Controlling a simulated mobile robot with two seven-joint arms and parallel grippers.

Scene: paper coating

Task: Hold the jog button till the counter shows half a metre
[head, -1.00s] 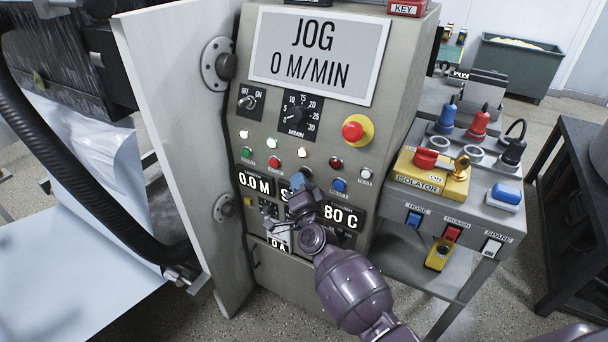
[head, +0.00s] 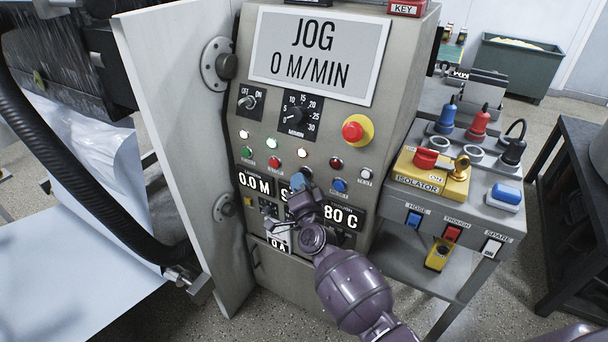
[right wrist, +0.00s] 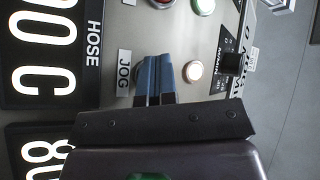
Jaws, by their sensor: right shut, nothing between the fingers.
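The grey control panel (head: 250,130) stands upright in the middle of the head view. Its large display (head: 318,55) reads JOG and 0 M/MIN. The length counter (head: 255,184) reads 0.0 M. My right gripper (head: 299,181) is shut and empty, its blue fingertips at the panel face below the lit lamps. In the right wrist view, the closed fingers (right wrist: 155,78) are beside the JOG label (right wrist: 125,70). They cover the spot where the jog button sits, so I cannot tell whether it is pressed. My left gripper is out of view.
A red stop button (head: 353,131) and a speed knob (head: 294,116) are above my gripper. A blue button (head: 339,185) is to its right. A side console with a yellow isolator box (head: 430,178) stands right of the panel. An open door (head: 170,130) and black hose (head: 60,150) are left.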

